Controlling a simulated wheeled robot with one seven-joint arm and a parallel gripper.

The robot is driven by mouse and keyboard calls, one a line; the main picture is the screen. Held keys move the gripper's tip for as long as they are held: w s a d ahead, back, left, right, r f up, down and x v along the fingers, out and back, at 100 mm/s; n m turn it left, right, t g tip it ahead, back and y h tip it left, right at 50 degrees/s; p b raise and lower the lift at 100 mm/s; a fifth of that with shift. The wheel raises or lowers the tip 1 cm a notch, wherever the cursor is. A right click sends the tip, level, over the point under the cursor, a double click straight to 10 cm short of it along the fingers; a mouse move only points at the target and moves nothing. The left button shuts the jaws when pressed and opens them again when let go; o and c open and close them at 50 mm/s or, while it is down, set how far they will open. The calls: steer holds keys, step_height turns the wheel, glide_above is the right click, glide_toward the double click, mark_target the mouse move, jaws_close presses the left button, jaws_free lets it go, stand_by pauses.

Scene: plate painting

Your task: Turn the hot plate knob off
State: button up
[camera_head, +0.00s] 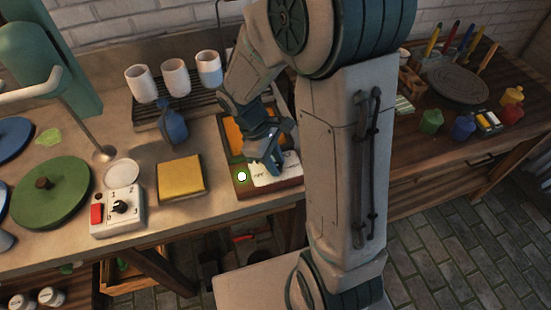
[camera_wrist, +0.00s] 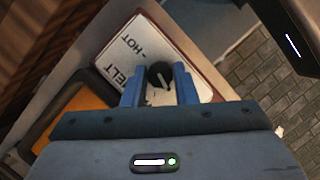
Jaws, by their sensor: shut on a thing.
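The hot plate (camera_head: 232,193) sits at the counter's front edge, with an orange top (camera_head: 234,132) and a white lettered panel (camera_head: 287,170). A small lamp (camera_head: 241,176) glows white-green at its left front. In the wrist view, the panel (camera_wrist: 140,50) reads "MELT" and "HOT". The round black knob (camera_wrist: 160,74) with a white pointer line stands between the blue fingers of my gripper (camera_wrist: 158,86), which is shut on it. In the head view, my gripper (camera_head: 272,160) reaches down onto the panel and hides the knob.
A box with a red switch and black knob (camera_head: 118,210) stands left, near a green wheel (camera_head: 48,192). A yellow block (camera_head: 181,178) lies beside the hot plate. A blue bottle (camera_head: 172,122) and white cups (camera_head: 175,77) stand behind. Paint pots (camera_head: 463,127) are on the right table.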

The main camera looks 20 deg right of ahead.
steer(key=shift+a+n+t, duration=0.1)
steer(key=shift+n+t, duration=0.4)
steer(key=shift+n, duration=1)
steer(key=o, duration=1)
steer(key=v, duration=0.9)
steer(key=p+v, duration=0.1)
steer(key=v, duration=0.3)
steer(key=shift+a+r, duration=0.3)
steer(key=shift+a, duration=0.15)
